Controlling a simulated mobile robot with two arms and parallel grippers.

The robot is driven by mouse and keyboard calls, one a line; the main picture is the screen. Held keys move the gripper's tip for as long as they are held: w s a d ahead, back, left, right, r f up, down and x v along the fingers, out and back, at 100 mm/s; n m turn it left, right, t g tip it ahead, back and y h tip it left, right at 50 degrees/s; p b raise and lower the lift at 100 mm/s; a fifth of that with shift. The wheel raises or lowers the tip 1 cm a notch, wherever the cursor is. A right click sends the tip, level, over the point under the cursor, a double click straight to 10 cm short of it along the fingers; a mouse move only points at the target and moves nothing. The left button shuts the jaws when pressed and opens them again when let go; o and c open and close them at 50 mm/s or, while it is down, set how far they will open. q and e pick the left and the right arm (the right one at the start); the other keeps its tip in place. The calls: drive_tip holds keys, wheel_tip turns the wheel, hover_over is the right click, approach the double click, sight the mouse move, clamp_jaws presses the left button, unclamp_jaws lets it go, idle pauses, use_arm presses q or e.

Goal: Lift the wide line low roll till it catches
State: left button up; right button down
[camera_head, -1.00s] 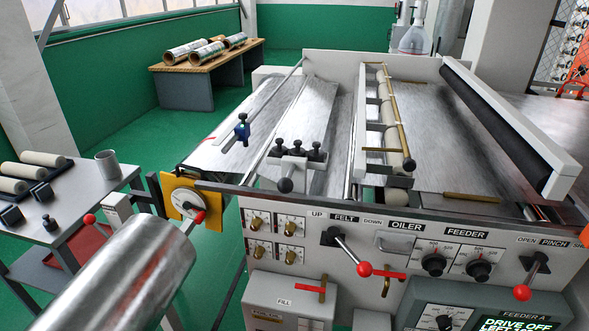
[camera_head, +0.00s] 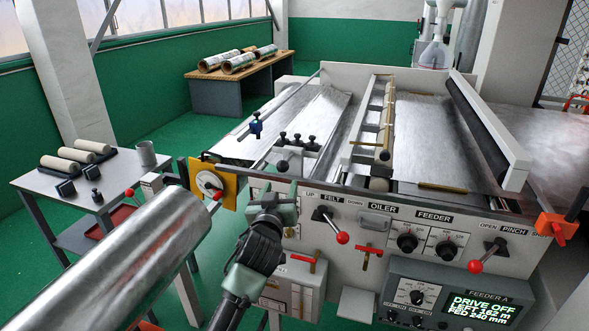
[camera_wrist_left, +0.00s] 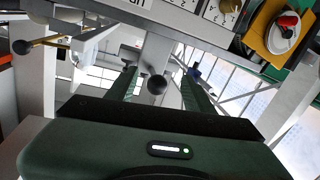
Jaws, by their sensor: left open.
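My left gripper (camera_head: 280,196), with green fingers, is open and empty at the near edge of the foil machine, in front of its left panel. Just beyond it is a black ball knob (camera_head: 282,166) on a pale T-shaped bar with three smaller black knobs (camera_head: 297,142). In the left wrist view the ball knob (camera_wrist_left: 157,84) shows between the two open fingers (camera_wrist_left: 158,95), ahead of the palm; contact cannot be told. A large silver roll (camera_head: 120,265) lies slanted in the lower left foreground. Which roll is the low roll cannot be told. My right gripper is not in view.
Levers with red balls, one by the UP/DOWN label (camera_head: 342,238) and one by PINCH (camera_head: 475,266), stick out near my arm. A side table (camera_head: 95,178) carries pale rollers. Green floor lies behind.

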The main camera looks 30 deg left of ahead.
sight(281, 169)
use_arm(q)
drive_tip(key=shift+n+t+y, duration=0.3)
drive_tip(key=w+a+r, duration=0.1)
drive_tip(key=w+a+r+p, duration=0.1)
drive_tip(key=w, duration=0.1)
drive_tip(key=w+a+r+p, duration=0.1)
drive_tip(key=w, duration=0.1)
drive_tip(key=shift+w, duration=0.2)
drive_tip(key=shift+w+a, duration=0.2)
drive_tip(key=shift+w, duration=0.25)
drive_tip(key=shift+w+a+f, duration=0.1)
drive_tip(key=shift+w, duration=0.05)
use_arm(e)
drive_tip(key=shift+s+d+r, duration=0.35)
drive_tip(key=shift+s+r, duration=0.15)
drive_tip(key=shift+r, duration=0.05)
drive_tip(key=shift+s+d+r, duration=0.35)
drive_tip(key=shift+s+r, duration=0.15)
use_arm(q)
clamp_jaws()
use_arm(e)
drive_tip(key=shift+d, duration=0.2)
